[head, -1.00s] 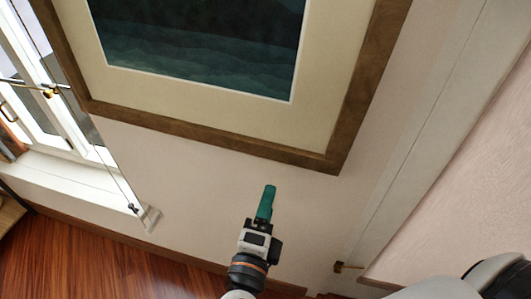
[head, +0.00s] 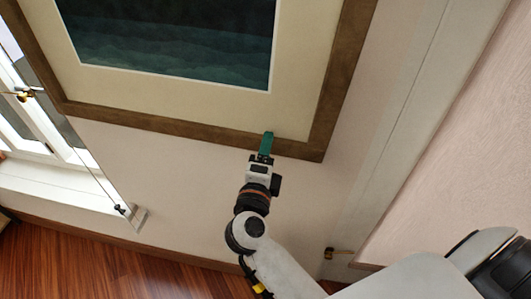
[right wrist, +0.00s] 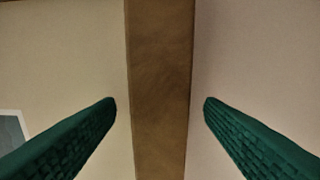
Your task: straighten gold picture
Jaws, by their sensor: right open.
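The gold picture (head: 228,138) hangs on the wall, with a brownish-gold frame, a cream mat and a dark teal image. It looks tilted in the head view, its lower edge sloping down to the right. My right gripper (head: 266,136) is at the lower edge of the frame, left of the lower right corner. In the right wrist view, the frame bar (right wrist: 160,90) runs between the two green fingers (right wrist: 160,105). The fingers are open, with a gap on each side of the bar. My left gripper is not in view.
A window with a white sill (head: 60,190) is at the left, beside a glass edge with a small clip (head: 138,216). A pale vertical trim (head: 400,130) and a brass fitting (head: 330,253) are to the right. Bare wall lies below the picture.

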